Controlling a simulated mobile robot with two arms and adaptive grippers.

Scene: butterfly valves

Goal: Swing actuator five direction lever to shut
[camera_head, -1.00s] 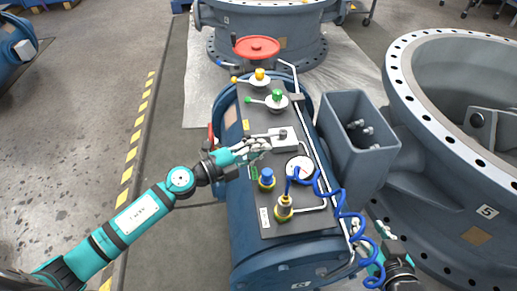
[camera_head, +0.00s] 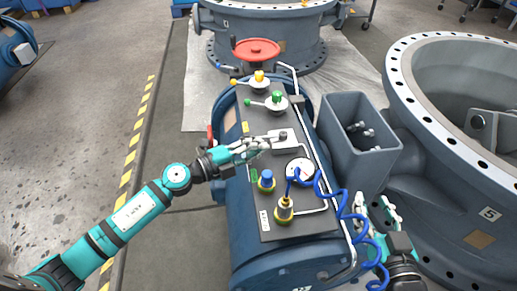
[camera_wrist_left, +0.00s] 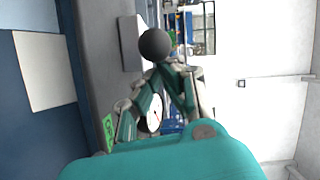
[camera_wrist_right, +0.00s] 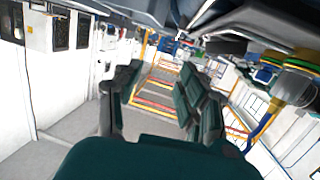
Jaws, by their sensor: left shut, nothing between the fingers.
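The actuator's dark panel (camera_head: 262,219) lies on top of a blue cylinder (camera_head: 243,247). At its middle is a grey direction-valve block (camera_head: 287,145) with a thin lever pointing left. A dark ball knob (camera_wrist_left: 155,43), apparently the lever's, shows in the left wrist view. My left gripper (camera_head: 264,145) is shut and empty at the near side of the lever. In the left wrist view its fingertips (camera_wrist_left: 174,68) are right by the knob; I cannot tell whether they touch. My right gripper (camera_head: 377,205) is open and empty, right of the cylinder; its spread fingers (camera_wrist_right: 155,95) show in the right wrist view.
A white gauge (camera_head: 299,169), blue and yellow fittings, and green- and yellow-capped valves share the panel. A blue coiled hose (camera_head: 345,215) hangs beside my right gripper. A grey open box (camera_head: 359,140) and a large flanged valve body (camera_head: 430,120) stand right.

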